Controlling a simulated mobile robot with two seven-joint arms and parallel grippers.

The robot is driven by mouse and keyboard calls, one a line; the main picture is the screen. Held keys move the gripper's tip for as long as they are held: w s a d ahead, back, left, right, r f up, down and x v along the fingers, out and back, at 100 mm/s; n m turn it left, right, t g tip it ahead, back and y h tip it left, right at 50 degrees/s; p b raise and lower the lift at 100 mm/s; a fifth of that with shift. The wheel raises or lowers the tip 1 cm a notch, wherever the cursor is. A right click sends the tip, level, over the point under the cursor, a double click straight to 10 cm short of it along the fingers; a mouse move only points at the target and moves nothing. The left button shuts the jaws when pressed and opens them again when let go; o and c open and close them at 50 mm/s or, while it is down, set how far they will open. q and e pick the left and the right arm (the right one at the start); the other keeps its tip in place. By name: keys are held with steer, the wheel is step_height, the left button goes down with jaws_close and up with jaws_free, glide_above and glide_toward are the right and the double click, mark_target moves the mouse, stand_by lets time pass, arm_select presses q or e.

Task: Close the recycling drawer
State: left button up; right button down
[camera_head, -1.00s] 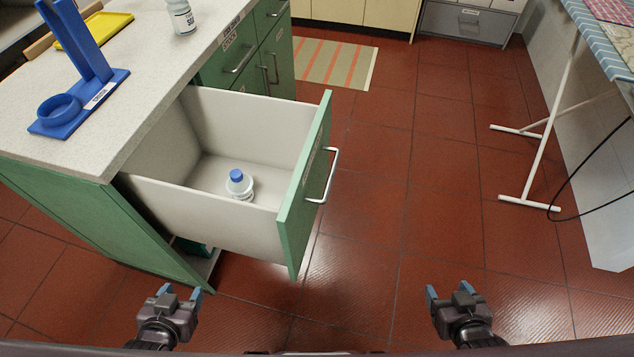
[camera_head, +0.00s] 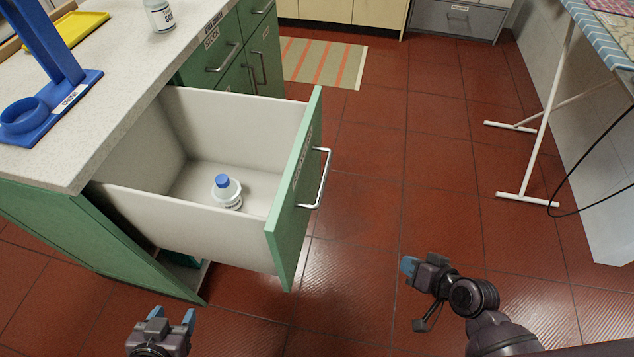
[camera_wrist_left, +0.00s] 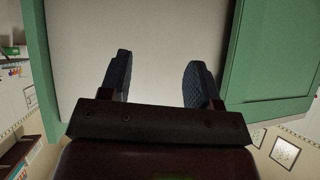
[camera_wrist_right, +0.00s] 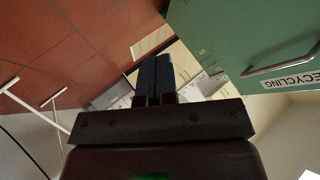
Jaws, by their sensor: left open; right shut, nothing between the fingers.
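The recycling drawer (camera_head: 297,190) stands pulled far out of the green cabinet. It has a green front, white sides and a metal bar handle (camera_head: 322,178). A white bottle with a blue cap (camera_head: 226,192) stands inside it. In the right wrist view the green front (camera_wrist_right: 236,42) carries a "RECYCLING" label (camera_wrist_right: 291,82). My right gripper (camera_head: 408,266) is shut and empty, to the right of the drawer front and apart from it. My left gripper (camera_head: 172,316) is open and empty, below the cabinet's near corner in the head view. The left wrist view shows its two spread fingers (camera_wrist_left: 155,80).
The light countertop (camera_head: 110,110) holds a blue stand (camera_head: 50,75), a yellow tray (camera_head: 80,28) and a white bottle (camera_head: 160,15). A striped mat (camera_head: 325,63) lies on the red tiled floor. A white-legged ironing board (camera_head: 590,30) stands at right. Floor right of the drawer is clear.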

steer(key=w+a+m+g+y+b, duration=0.1)
steer(key=w+a+g+y+b, duration=0.1)
steer(key=w+a+y+b, duration=0.45)
steer(key=g+y, duration=0.2)
steer(key=y, duration=0.4)
glide_toward(307, 182)
arm_select(q)
step_height(307, 182, down, 6)
steer(key=s+g, duration=0.1)
steer(key=shift+p, duration=0.3)
arm_select(e)
steer(key=shift+h, duration=0.25)
steer(key=x, duration=0.7)
steer(key=shift+s+a+r, duration=0.1)
steer(key=shift+a+r, duration=0.2)
steer(key=shift+r, duration=0.05)
arm_select(q)
steer(key=shift+s+a+f, duration=0.1)
